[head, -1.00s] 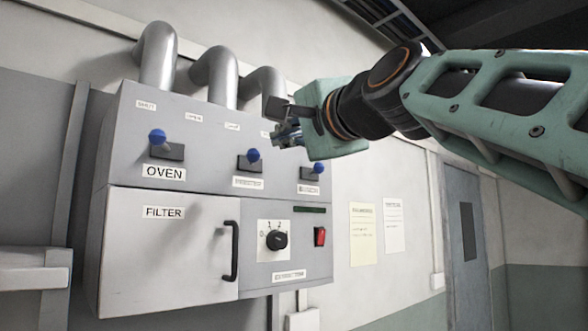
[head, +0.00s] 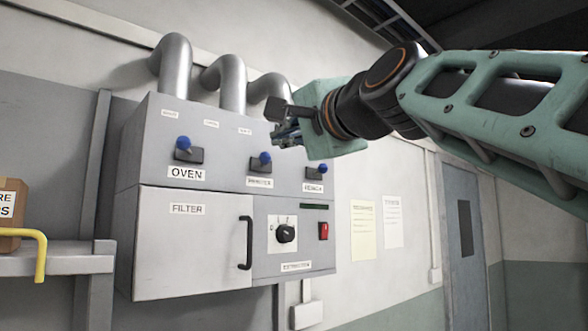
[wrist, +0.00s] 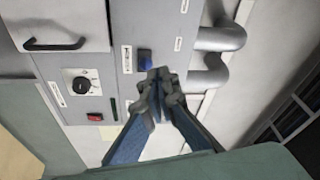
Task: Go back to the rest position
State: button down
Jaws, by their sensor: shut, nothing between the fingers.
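My gripper (head: 284,133) is raised at the upper middle of the head view, in front of the upper right part of a grey wall cabinet (head: 150,245). In the wrist view my gripper (wrist: 160,75) has its fingertips together, with nothing held. A blue-knobbed lever (wrist: 145,62) shows just beyond the fingertips there. I cannot tell whether the fingers touch anything, but they appear apart from the panel.
The cabinet has several blue-knobbed levers, such as the OVEN lever (head: 184,144), a FILTER door with a black handle (head: 246,243), a black dial (head: 286,234) and a red switch (head: 323,231). Pipes (head: 172,75) rise above. A shelf (head: 60,260) with a cardboard box (head: 10,208) stands left.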

jog(key=shift+w+f, duration=0.1)
dwell(0.3)
jog(key=s+d+f+n+g+h+p, duration=0.1)
jog(key=s+d+f+n+g+h, duration=0.2)
jog(key=f, duration=1.1)
jog(key=s+d+f+n+g+h+p, duration=0.1)
jog(key=s+d+f+g+h, duration=0.25)
jog(key=f, duration=1.05)
jog(key=s+d+f+n+g+h+p, duration=0.1)
jog(key=s+d+f+n+g, duration=0.3)
jog(key=f, duration=1)
jog(key=s+d+f+h, duration=0.1)
jog(key=s+d+f, duration=0.1)
jog(key=s+f, duration=0.2)
jog(key=s+d+f+g, duration=0.1)
jog(key=s+d+f, duration=0.2)
jog(key=f, duration=0.6)
jog(key=shift+s+d+n+h, duration=0.25)
jog(key=shift+s+n+h, duration=0.1)
jog(key=shift+s, duration=0.6)
jog(key=shift+w, duration=0.15)
